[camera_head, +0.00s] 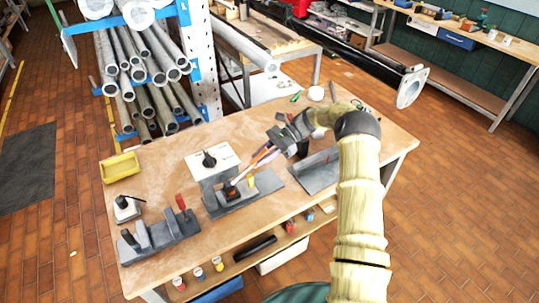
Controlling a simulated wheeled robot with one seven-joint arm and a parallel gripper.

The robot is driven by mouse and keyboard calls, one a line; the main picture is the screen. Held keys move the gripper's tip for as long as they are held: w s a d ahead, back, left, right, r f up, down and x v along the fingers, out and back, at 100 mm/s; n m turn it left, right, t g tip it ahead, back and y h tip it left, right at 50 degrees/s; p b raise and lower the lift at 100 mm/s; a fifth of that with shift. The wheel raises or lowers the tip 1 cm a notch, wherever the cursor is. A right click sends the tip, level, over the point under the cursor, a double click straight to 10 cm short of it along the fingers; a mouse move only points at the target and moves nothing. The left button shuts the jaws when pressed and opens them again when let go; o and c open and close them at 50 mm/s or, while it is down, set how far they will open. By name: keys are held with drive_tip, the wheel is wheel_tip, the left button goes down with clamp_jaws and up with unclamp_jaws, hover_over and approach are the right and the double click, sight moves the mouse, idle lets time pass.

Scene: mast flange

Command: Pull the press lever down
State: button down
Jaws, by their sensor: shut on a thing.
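A grey fixture (216,208) stands in the middle of the workbench, with a dark block and a small yellow part on it. My gripper (264,156) comes in from the upper right and is shut on the lever's upper end. The fingers partly cover the lever, so the exact grip is small and hard to see. The lever is tilted, neither upright nor flat.
The wooden workbench (150,193) also holds a grey fixture with a red handle (181,203) at left, a grey angled plate (318,174) at right, a white plate with a black knob (209,158) behind, and a yellow tray (120,167). A pipe rack (206,60) stands behind.

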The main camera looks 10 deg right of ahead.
drive_tip(key=shift+d+f, duration=0.15)
drive_tip(key=shift+f, duration=0.05)
idle(0.3)
drive_tip(key=c, duration=1.2)
unclamp_jaws()
drive_tip(key=shift+w, duration=0.1)
